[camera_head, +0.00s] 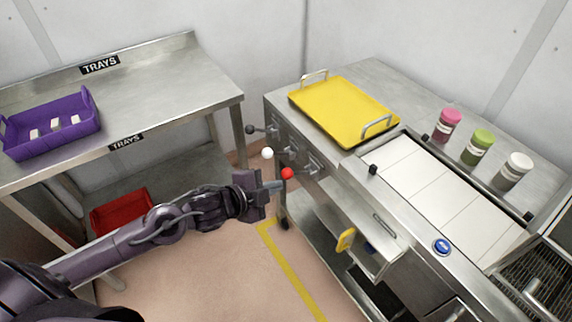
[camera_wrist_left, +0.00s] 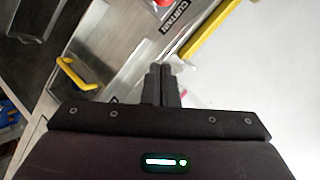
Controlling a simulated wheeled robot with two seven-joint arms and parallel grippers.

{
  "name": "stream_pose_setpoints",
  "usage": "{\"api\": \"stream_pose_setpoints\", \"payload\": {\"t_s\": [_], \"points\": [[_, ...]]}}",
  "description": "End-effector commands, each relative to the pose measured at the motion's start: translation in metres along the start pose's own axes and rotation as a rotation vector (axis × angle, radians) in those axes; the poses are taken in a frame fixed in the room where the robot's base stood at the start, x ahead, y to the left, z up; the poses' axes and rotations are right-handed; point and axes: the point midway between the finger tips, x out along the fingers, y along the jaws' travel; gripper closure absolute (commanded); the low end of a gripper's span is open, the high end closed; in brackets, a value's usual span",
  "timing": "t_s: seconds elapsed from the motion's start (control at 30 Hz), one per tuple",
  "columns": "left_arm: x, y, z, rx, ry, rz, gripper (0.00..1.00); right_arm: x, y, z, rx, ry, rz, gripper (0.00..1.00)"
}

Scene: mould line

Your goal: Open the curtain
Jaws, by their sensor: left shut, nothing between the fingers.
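Three ball-ended levers stand on the end panel of the steel work station: a black ball (camera_head: 249,129), a white ball (camera_head: 267,153) and a red ball (camera_head: 287,173). In the left wrist view the red ball (camera_wrist_left: 163,2) shows at the top edge, close to a label reading CURTAIN (camera_wrist_left: 176,15). My left gripper (camera_head: 279,186) is shut and empty, just below and left of the red ball in the head view. Its closed fingers (camera_wrist_left: 160,70) show in the left wrist view, apart from the ball. I cannot make out the curtain itself. My right gripper is not in view.
The station carries a yellow tray (camera_head: 345,112), several jars and a blue button (camera_head: 442,247). A yellow handle (camera_head: 346,240) sits on its front. A steel table (camera_head: 170,84) with a purple crate (camera_head: 88,101) stands left, with a red bin (camera_head: 120,213) below. Floor between is clear.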

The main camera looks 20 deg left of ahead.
Motion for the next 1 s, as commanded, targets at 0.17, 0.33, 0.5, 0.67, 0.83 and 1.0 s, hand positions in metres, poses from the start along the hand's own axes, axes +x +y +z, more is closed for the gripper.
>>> {"api": "stream_pose_setpoints", "payload": {"t_s": [0.17, 0.33, 0.5, 0.67, 0.83, 1.0], "points": [[0.0, 0.0, 0.001, -0.001, -0.001, -0.001, 1.0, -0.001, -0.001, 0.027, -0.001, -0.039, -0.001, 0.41], [0.006, -0.002, 0.002, -0.002, -0.002, -0.004, 1.0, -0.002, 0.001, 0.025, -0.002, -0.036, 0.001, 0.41], [0.03, -0.003, 0.0, -0.004, -0.001, -0.004, 1.0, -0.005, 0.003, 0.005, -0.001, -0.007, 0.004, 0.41], [0.065, -0.004, 0.0, -0.006, -0.002, -0.005, 1.0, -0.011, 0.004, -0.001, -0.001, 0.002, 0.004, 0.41], [0.098, -0.003, 0.0, -0.005, -0.001, -0.004, 1.0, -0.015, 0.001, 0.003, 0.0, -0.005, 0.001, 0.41], [0.106, -0.002, 0.024, -0.002, -0.006, -0.001, 1.0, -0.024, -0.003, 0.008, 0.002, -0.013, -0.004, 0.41]]}}
